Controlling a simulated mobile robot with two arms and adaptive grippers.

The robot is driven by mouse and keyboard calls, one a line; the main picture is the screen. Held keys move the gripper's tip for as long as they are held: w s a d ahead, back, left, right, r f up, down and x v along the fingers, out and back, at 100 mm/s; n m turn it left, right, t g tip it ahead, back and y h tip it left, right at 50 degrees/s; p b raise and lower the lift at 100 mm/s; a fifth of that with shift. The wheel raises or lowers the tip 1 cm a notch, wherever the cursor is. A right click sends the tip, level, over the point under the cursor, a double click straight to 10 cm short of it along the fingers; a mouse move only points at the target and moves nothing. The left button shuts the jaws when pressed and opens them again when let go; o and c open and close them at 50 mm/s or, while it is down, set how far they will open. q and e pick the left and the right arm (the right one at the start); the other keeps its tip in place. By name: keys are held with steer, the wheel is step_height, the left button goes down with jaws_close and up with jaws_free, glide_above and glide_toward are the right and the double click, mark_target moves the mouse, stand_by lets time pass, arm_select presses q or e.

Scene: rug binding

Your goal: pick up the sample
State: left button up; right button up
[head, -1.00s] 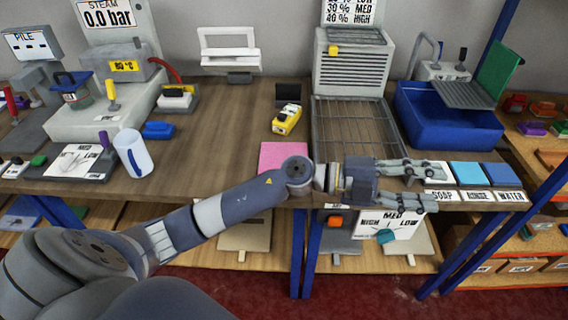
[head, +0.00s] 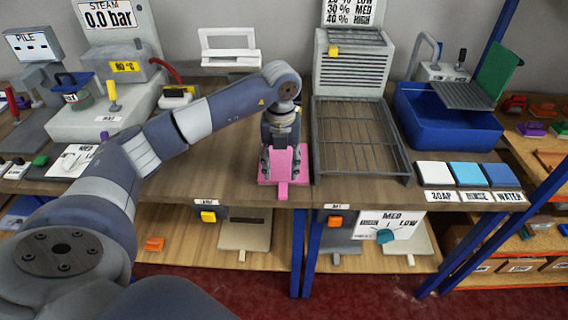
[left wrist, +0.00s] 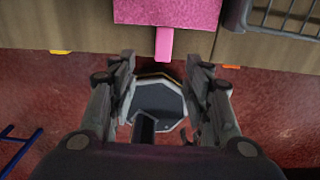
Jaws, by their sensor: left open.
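A pink square sample (head: 301,161) lies flat on the workbench (head: 230,170) at its front edge. A narrow pink tab sticks out from it toward me, over the edge. My left gripper (head: 281,170) hangs over the sample with its fingers pointing down, partly covering it. In the left wrist view the sample (left wrist: 165,12) shows at the top, its tab lined up with the gap between the open fingers (left wrist: 160,68). The gap between the fingers is empty. My right gripper is out of view.
A grey wire rack (head: 355,140) stands close to the right of the sample. A blue basin (head: 440,125) and the soap, rinse and water pads (head: 468,174) are farther right. A steam unit (head: 90,120) stands at left. Bare bench lies left of the sample.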

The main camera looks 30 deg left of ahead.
mark_target(283, 190)
arm_select(q)
step_height(283, 190, down, 4)
steer(key=shift+r, duration=0.25)
steer(key=shift+w+f+p, duration=0.1)
steer(key=shift+f+p, duration=0.5)
steer(key=shift+p, duration=0.1)
steer(key=f, duration=0.2)
steer(key=f+p, duration=0.1)
steer(key=f, duration=0.1)
steer(key=shift+w+f, duration=0.1)
steer(key=shift+w, duration=0.15)
jaws_close()
